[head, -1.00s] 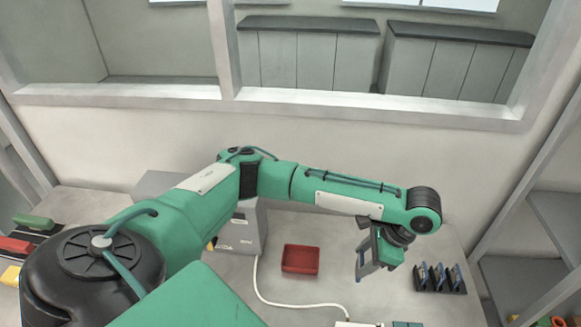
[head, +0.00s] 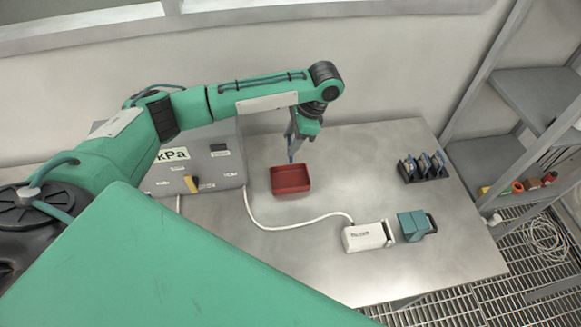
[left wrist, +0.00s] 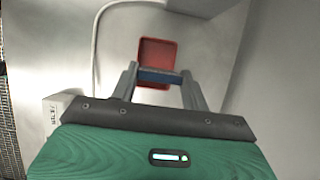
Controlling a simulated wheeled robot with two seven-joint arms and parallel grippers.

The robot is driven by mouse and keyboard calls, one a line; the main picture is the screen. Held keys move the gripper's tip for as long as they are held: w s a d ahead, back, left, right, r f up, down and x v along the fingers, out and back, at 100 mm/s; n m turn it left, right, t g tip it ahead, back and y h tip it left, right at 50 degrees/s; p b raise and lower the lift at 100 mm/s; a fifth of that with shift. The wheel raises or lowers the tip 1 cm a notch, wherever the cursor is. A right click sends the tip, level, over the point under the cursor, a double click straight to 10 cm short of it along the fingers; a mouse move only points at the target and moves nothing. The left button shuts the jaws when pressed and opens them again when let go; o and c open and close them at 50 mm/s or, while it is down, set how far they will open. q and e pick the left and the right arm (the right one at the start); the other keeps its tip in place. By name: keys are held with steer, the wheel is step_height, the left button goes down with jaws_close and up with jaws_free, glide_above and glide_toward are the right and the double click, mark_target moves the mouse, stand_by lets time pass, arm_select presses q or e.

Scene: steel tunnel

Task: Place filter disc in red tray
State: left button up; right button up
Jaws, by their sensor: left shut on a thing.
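My left gripper (head: 291,150) is shut on a blue filter disc (left wrist: 161,77), seen edge-on between the two grey fingers in the left wrist view. In the head view the disc is a thin blue edge at the fingertips. The red tray (head: 291,191) is a shallow square box on the steel table. The gripper is above the tray's back edge, apart from it. In the left wrist view the tray (left wrist: 157,52) is beyond the fingers, partly hidden by the disc. The tray's visible floor looks empty. My right gripper is not in view.
A black rack (head: 425,177) with blue-edged discs stands at the table's right. A grey kPa box (head: 215,165) is left of the tray, with a white hose (head: 275,227) running to a white housing (head: 364,237). A teal handled part (head: 413,226) sits beside it. The table's front is clear.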

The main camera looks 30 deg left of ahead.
arm_select(q)
step_height(320, 180, down, 12)
steer(key=shift+r+p, duration=0.1)
steer(key=shift+p, duration=0.6)
steer(key=shift+f, duration=0.5)
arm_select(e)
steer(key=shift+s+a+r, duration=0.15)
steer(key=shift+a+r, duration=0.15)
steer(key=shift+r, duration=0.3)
arm_select(q)
steer(key=o, duration=0.9)
steer(key=shift+f, duration=0.1)
steer(key=shift+o, duration=0.2)
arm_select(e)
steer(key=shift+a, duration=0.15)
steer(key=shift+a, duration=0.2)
